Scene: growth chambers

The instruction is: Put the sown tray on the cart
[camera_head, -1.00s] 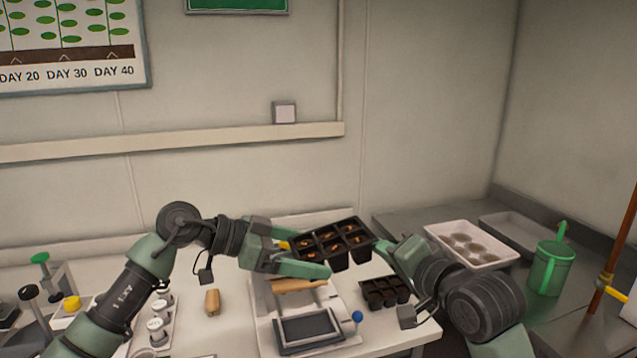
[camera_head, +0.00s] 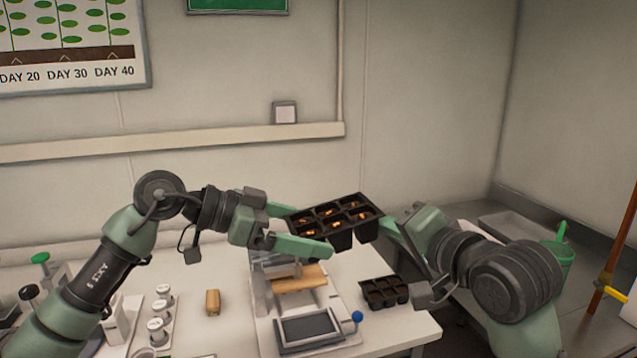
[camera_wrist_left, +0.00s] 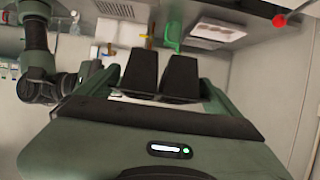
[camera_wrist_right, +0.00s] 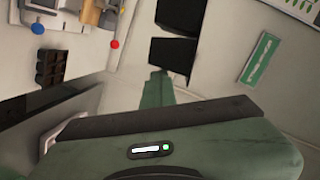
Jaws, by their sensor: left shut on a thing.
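The black multi-cell tray (camera_head: 340,238) has orange-brown bits in its cells, and is held in the air above the white bench, tilted. My left gripper (camera_head: 305,228) is shut on its left part, with one finger on each side; its cells also show between the fingers in the left wrist view (camera_wrist_left: 180,78). My right gripper (camera_head: 388,232) is at the tray's right edge; in the right wrist view its fingers (camera_wrist_right: 156,88) look together, beside the tray's cells (camera_wrist_right: 172,55). I cannot tell whether they touch. I cannot clearly make out a cart.
A second black tray (camera_head: 385,292) sits on the white bench, right of a device with a blue knob (camera_head: 356,316). A wooden block (camera_head: 213,302) and white containers (camera_head: 160,310) are at left. A grey surface (camera_head: 515,226) at right holds a green can (camera_head: 560,262).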

